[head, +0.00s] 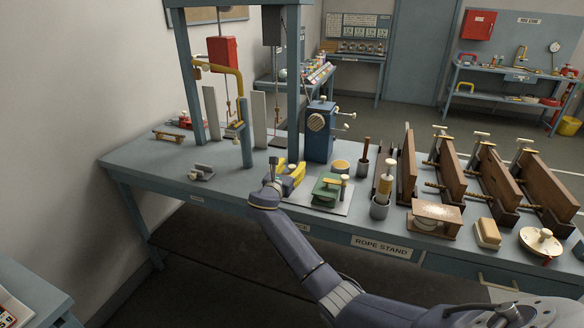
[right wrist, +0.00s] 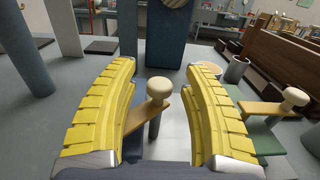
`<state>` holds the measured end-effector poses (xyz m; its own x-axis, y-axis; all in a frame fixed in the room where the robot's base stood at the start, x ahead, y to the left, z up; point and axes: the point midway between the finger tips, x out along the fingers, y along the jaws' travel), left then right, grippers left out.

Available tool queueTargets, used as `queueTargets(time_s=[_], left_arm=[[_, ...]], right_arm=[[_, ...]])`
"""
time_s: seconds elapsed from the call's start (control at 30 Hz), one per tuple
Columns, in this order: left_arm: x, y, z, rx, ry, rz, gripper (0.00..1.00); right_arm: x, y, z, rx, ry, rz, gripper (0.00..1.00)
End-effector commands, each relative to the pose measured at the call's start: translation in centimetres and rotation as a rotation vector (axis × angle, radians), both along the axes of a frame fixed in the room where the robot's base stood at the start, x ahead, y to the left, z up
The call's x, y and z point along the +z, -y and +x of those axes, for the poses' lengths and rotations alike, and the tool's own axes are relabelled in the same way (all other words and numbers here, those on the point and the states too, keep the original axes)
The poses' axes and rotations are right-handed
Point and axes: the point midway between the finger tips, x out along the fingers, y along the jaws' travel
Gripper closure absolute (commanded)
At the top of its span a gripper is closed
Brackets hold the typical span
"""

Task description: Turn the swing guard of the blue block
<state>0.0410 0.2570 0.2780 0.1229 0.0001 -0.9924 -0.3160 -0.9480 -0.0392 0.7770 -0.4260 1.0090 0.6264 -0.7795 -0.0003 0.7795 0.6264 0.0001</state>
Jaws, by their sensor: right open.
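The swing guard (right wrist: 146,116) of the blue block is a tan flat bar with a cream knob (right wrist: 159,89) on a grey post. In the right wrist view it sits between the yellow fingers of my right gripper (right wrist: 160,70), which are open with a gap on both sides of the knob. Only a dark blue patch of the blue block (right wrist: 132,149) shows below the bar. In the head view my right gripper (head: 293,174) hides the block and its guard. My left gripper is not in view.
A green block (head: 326,190) with a similar guard stands just right, on a pale plate (head: 341,207). A tall blue housing (head: 319,146) stands behind. Grey posts (head: 247,135) rise at the left, and wooden clamped boards (head: 450,173) fill the right. The bench's left front is mostly clear.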

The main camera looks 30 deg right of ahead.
Motion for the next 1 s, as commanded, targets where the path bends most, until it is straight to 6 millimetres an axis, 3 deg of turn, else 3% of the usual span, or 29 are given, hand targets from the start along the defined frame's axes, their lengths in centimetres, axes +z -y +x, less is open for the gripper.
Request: queueTargets(time_s=[0.3,0.73,1.0], left_arm=[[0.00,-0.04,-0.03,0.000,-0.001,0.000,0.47],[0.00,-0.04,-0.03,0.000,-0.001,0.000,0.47],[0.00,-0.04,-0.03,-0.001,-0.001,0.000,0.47]], right_arm=[[0.01,0.07,0.06,0.000,0.000,0.000,0.50],[0.06,0.05,0.05,0.000,0.001,-0.001,1.00],[0.39,0.02,0.10,0.000,0.005,-0.003,1.00]])
